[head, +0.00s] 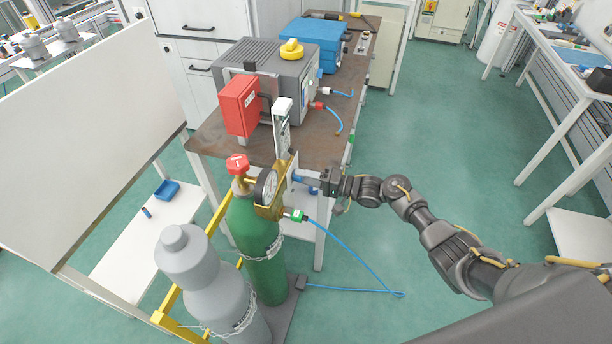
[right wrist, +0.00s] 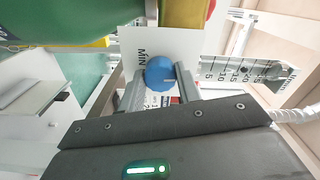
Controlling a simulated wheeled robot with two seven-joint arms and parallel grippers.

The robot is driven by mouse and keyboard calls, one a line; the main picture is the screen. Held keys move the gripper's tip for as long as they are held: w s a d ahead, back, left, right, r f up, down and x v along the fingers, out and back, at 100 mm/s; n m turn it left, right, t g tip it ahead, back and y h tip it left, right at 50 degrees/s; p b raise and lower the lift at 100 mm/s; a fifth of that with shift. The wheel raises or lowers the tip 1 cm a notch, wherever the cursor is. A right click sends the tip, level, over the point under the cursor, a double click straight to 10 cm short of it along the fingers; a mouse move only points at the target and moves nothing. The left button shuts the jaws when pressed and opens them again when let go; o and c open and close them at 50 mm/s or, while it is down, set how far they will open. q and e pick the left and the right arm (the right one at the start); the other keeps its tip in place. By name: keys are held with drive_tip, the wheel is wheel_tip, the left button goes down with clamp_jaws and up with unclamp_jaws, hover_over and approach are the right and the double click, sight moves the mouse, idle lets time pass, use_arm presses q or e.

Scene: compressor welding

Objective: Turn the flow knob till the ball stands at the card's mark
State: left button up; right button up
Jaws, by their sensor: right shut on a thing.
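The blue flow knob (right wrist: 160,74) sits between the fingers of my right gripper (right wrist: 160,88) in the right wrist view. A white line on its face points right. In the head view my right gripper (head: 318,182) is shut on this knob, at the regulator on the green cylinder. A white plate (right wrist: 150,48) marked "MIN" is behind the knob. The flow tube with its numbered scale (right wrist: 245,72) lies sideways in the wrist view and stands upright in the head view (head: 283,130). The ball and the card's mark are too small to make out. My left gripper is out of view.
The green cylinder (head: 262,235) with red-capped valve and dial gauge (head: 266,187) stands chained beside a grey cylinder (head: 205,275). A brown-topped bench (head: 213,140) carries a grey machine and red box. The green floor at right is clear.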

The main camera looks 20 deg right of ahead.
idle(0.3)
drive_tip(key=o, duration=1)
drive_tip(key=b+v, duration=0.2)
drive_tip(key=v, duration=0.9)
drive_tip(key=shift+b, duration=0.3)
